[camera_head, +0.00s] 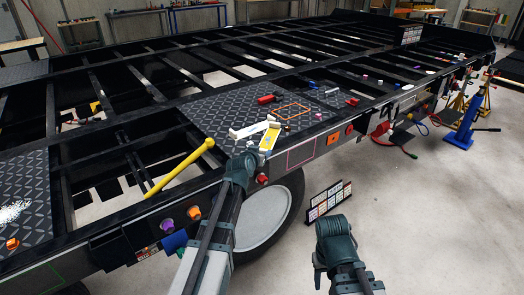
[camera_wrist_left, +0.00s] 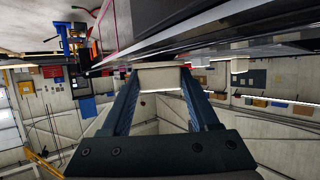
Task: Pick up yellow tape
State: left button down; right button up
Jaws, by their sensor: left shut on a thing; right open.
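The yellow tape (camera_head: 269,138) is a small yellow piece with white on it, above the checkered deck plate near the trailer's edge. My left gripper (camera_head: 254,150) is at its near end and shut on it. In the left wrist view, the blue fingers of my left gripper (camera_wrist_left: 160,88) close on a pale block (camera_wrist_left: 160,76), whose yellow side does not show. My right gripper (camera_head: 336,232) is low at the right, in front of the trailer and away from the tape. It is open, and its fingertips are mostly hidden.
A white piece (camera_head: 247,130) lies just left of the tape. A red tool (camera_head: 268,99) and an orange outline (camera_head: 292,110) are behind it on the plate. A long yellow bar (camera_head: 181,168) slants over the frame. A label rack (camera_head: 328,201) stands below the trailer.

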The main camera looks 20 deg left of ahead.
pick_arm(q)
jog(key=shift+r+p, duration=0.35)
jog(key=shift+r, duration=0.3)
notch_tip(320, 180, up, 2)
jog(key=shift+p, duration=1)
jog(key=s+d+r+p, duration=0.1)
jog(key=s+d, duration=0.9)
jog(key=s, duration=0.2)
jog(key=shift+d+r, duration=0.15)
jog(key=shift+d, duration=0.1)
